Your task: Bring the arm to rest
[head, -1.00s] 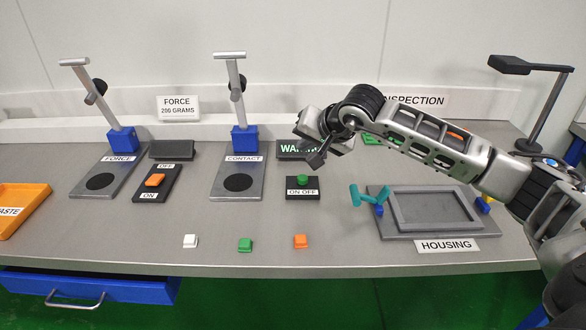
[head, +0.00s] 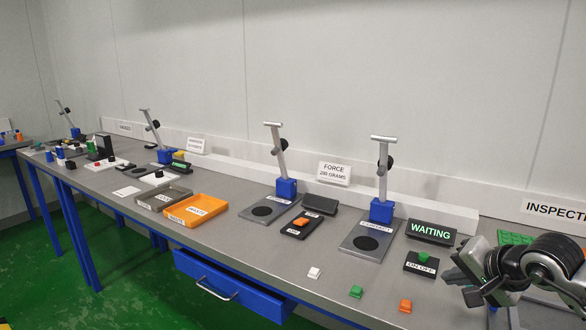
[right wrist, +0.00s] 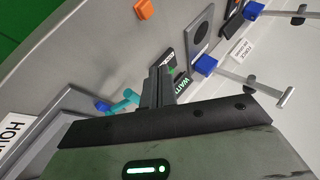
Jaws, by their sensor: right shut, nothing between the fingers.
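My right gripper (head: 476,294) shows at the lower right of the head view, shut and empty. It hangs over the bench near the contact station's ON/OFF box (head: 421,264), which carries a green button. In the right wrist view the shut fingers (right wrist: 158,88) point towards the WAITING display (right wrist: 182,82). A teal handle (right wrist: 126,101) shows just left of the fingers, apart from them as far as I can tell. My left gripper is not in either view.
The contact press (head: 381,212) and force press (head: 286,187) stand along the bench. White (head: 314,273), green (head: 356,292) and orange (head: 405,306) pieces lie near the front edge. An orange waste tray (head: 196,210) is further left. A blue drawer (head: 228,284) hangs below.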

